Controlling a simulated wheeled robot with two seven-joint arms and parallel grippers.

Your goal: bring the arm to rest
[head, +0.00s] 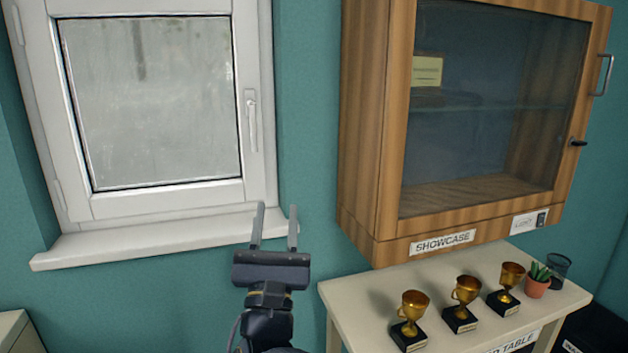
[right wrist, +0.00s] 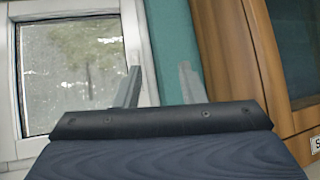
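My right gripper (head: 274,228) is raised in front of the teal wall, between the window and the showcase cabinet. Its two fingers point up and stand apart with nothing between them. In the right wrist view the gripper (right wrist: 158,85) also shows its fingers apart and empty, with the wall behind them. My left gripper is in neither view.
The closed window (head: 150,100) has a sill (head: 160,237) left of my gripper. The glass-fronted showcase (head: 365,120) hangs at right. Below it, a pale table (head: 372,290) holds three gold trophies (head: 466,290), a potted plant (head: 538,283) and a dark mesh cup (head: 560,265).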

